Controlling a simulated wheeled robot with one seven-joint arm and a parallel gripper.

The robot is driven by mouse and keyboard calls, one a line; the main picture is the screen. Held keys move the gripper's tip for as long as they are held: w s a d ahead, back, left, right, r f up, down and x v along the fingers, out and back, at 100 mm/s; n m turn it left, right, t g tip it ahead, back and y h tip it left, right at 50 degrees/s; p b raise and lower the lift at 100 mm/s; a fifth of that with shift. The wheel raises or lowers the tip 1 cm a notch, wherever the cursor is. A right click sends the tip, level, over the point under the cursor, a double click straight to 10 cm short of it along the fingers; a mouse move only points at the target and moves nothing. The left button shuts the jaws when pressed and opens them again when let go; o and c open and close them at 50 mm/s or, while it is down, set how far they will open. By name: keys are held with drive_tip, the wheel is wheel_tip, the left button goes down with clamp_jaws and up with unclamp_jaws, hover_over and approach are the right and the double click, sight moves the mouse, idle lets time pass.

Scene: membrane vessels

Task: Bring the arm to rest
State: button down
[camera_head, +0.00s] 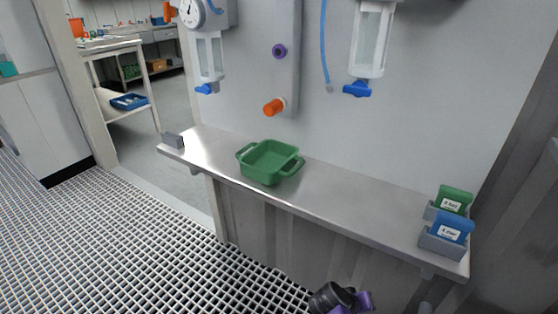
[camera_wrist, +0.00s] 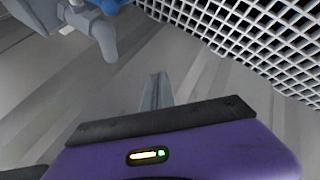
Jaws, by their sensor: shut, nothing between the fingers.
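My gripper (camera_wrist: 156,90) shows in the wrist view as a narrow grey pair of fingers beyond the purple wrist housing. Its fingers are together with nothing between them. It points towards grey panels and a white floor grating, apart from any object. In the head view only a dark and purple part of my arm shows at the bottom edge, below the shelf; the fingers cannot be made out there.
A steel shelf (camera_head: 335,193) runs along the wall, bearing a green tray (camera_head: 268,176), with green (camera_head: 454,196) and blue (camera_head: 455,225) tagged items in grey holders at right. Clear vessels (camera_head: 371,40) hang above. Grated floor (camera_head: 120,240) lies open at left.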

drive_tip(key=s+a+n+t+y, duration=0.1)
drive_tip(key=a+n+t+y, duration=0.1)
drive_tip(key=a+t+y, duration=0.45)
drive_tip(key=s+a+r+t, duration=0.2)
drive_tip(key=s+a+r, duration=0.3)
drive_tip(key=s, duration=0.2)
drive_tip(key=s+d+r+m+t+y, duration=0.1)
drive_tip(key=s+d+r+t, duration=0.1)
drive_tip(key=s+r, duration=1)
drive_tip(key=s+d+r+t, duration=0.1)
drive_tip(key=s+r+t, duration=0.2)
drive_tip(key=s+r, duration=0.9)
drive_tip(key=s+d+g, duration=0.1)
drive_tip(key=s+g, duration=0.1)
drive_tip(key=s, duration=0.7)
wheel_tip(320, 180, up, 25)
drive_tip(key=p, duration=2.5)
drive_tip(key=shift+w+m, duration=0.3)
drive_tip(key=shift+w, duration=0.1)
drive_tip(key=shift+f, duration=0.1)
